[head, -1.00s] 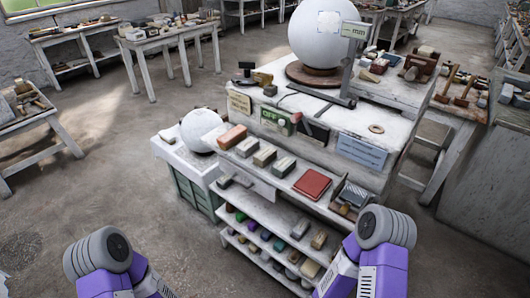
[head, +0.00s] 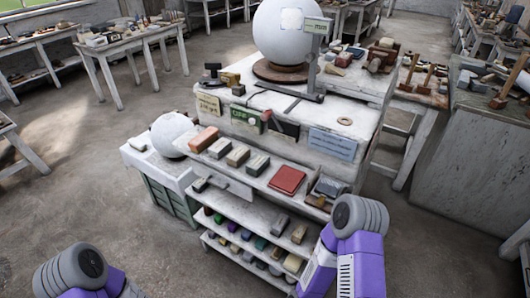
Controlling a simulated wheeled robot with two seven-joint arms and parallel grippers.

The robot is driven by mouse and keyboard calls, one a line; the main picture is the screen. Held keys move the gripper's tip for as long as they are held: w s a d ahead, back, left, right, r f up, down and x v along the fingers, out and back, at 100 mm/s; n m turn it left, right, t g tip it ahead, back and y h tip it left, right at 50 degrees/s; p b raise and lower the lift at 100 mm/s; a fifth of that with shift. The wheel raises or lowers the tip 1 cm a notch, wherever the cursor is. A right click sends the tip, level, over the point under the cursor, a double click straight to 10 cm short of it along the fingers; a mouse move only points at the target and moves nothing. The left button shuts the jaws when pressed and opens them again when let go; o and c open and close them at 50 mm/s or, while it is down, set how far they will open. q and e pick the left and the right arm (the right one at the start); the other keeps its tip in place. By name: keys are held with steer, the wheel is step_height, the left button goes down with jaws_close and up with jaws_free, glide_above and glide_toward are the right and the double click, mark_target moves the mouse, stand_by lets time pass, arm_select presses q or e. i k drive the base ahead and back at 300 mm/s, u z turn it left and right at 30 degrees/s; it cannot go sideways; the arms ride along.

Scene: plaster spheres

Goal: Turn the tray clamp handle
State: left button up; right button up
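I cannot make out a tray clamp handle for certain. A small dark T-shaped piece (head: 211,73) stands at the back left of the white workbench (head: 365,112). A small grey tray-like holder (head: 326,189) with brownish contents sits at the right end of the bench's front ledge. A large white plaster sphere (head: 288,40) rests on a round brown base on the bench top, beside an upright gauge (head: 315,60). Neither gripper shows in the frame.
A smaller white sphere (head: 170,135) sits on a low cabinet (head: 166,195) at the bench's left. Blocks and a red book (head: 287,180) lie on the front ledge, above shelves of coloured pieces. Open floor (head: 75,190) lies to the left; a grey cabinet (head: 465,150) stands right.

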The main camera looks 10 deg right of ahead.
mark_target(374, 65)
steer(key=u, duration=3.1)
steer(key=k, duration=1.95)
steer(key=z, duration=2.35)
